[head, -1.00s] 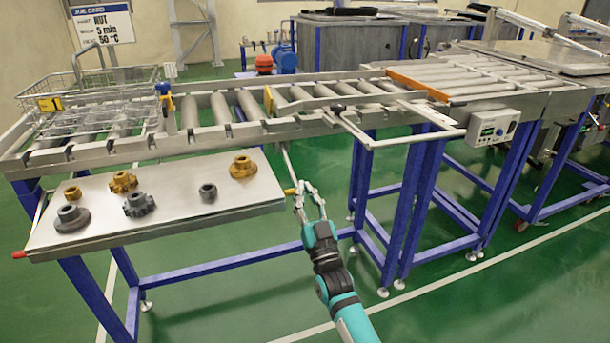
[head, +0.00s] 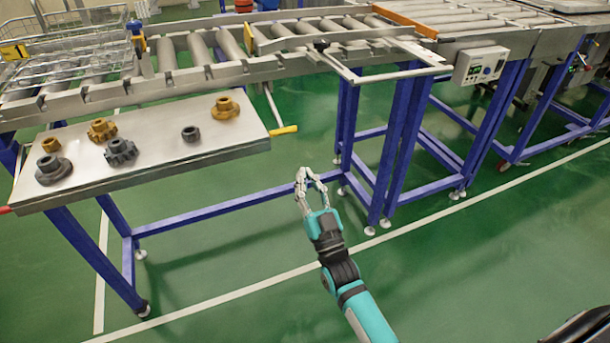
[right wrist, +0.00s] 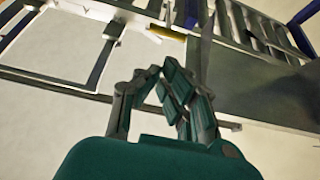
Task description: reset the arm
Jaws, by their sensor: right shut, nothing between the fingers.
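My right gripper (head: 306,177) is in the middle of the head view, over the green floor, to the right of the parts shelf. Its fingertips meet and hold nothing. In the right wrist view the gripper (right wrist: 150,75) shows shut and empty, with the conveyor frame beyond it. It looks apart from the yellow-ended lever (head: 284,131) at the shelf's right corner. My left gripper does not show clearly; only a dark piece lies at the lower right edge of the head view.
The metal shelf (head: 226,146) holds several gears and fittings. The roller conveyor (head: 198,47) carries a wire basket (head: 82,47) at left. A white bar frame (head: 395,72) juts out near a control box (head: 480,66). Blue legs (head: 397,145) stand just right of my gripper. Floor in front is clear.

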